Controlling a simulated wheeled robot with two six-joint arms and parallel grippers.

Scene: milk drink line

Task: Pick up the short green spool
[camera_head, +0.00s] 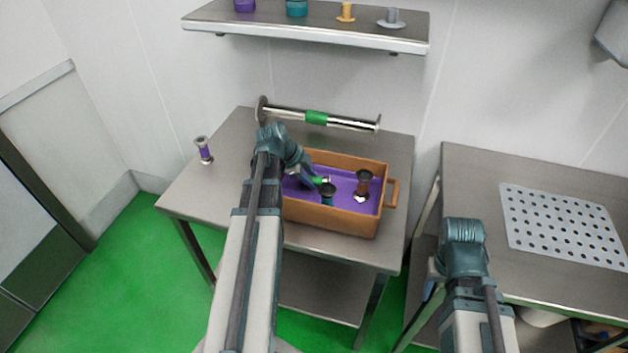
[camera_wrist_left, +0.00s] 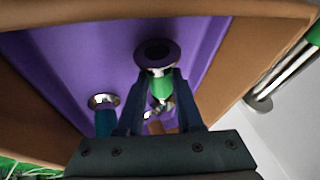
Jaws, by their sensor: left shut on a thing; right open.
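The short green spool (camera_head: 319,181) has a green middle and metal end flanges. It is inside the orange-brown bin (camera_head: 332,218) with a purple floor. My left gripper (camera_head: 309,179) reaches down into the bin and is shut on the spool.
A teal spool (camera_head: 327,192) and a brown spool (camera_head: 364,180) stand in the bin close by. A long metal spool with a green band (camera_head: 317,117) lies behind it. A purple spool (camera_head: 204,151) stands at the table's left. A shelf (camera_head: 330,35) with several spools hangs above.

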